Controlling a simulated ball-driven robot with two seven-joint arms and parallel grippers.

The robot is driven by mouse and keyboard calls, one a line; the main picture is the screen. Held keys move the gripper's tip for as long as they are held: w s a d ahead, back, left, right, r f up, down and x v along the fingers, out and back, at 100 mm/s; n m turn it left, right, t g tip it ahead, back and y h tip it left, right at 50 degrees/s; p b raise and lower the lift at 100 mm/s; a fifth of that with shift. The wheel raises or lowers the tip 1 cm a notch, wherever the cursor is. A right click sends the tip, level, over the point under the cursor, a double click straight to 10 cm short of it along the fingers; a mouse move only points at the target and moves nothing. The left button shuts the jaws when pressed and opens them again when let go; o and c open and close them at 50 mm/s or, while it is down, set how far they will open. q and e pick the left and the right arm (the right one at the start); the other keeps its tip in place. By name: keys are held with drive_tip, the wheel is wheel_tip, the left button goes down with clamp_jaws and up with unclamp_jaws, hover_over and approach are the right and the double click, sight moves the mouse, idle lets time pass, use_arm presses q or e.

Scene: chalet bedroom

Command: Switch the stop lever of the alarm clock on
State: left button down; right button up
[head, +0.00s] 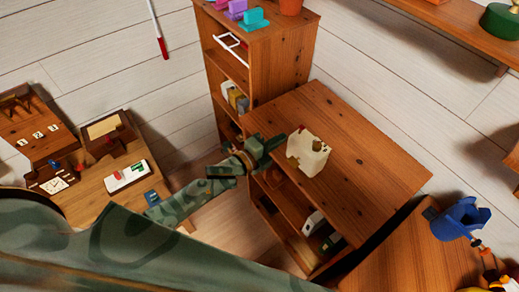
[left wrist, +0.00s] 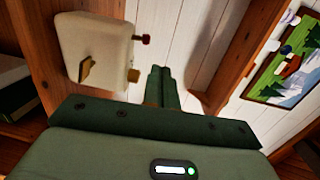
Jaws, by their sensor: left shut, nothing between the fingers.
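The alarm clock, a cream box-shaped body (head: 309,157), stands on the wooden shelf top (head: 365,165). In the left wrist view the clock (left wrist: 92,42) shows at upper left, with a dark red knob (left wrist: 143,39) on a short stem at its right edge. A brass key (left wrist: 87,70) and a brass knob (left wrist: 133,75) sit lower on it. The clock's dial is not visible. My left gripper (head: 277,142) is shut and empty, just left of the clock and apart from it. Its fingers (left wrist: 160,72) show in the left wrist view. My right gripper is out of view.
A taller bookcase (head: 290,62) rises behind the shelf, with colored items on top. Lower compartments hold several small objects. A desk (head: 105,183) stands at left. A blue object (head: 458,218) is at right. The shelf top right of the clock is clear.

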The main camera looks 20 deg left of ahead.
use_arm(q)
drive_tip(key=v, duration=0.3)
drive_tip(key=r+v, duration=0.1)
drive_tip(key=v, duration=0.1)
drive_tip(key=shift+a, duration=0.5)
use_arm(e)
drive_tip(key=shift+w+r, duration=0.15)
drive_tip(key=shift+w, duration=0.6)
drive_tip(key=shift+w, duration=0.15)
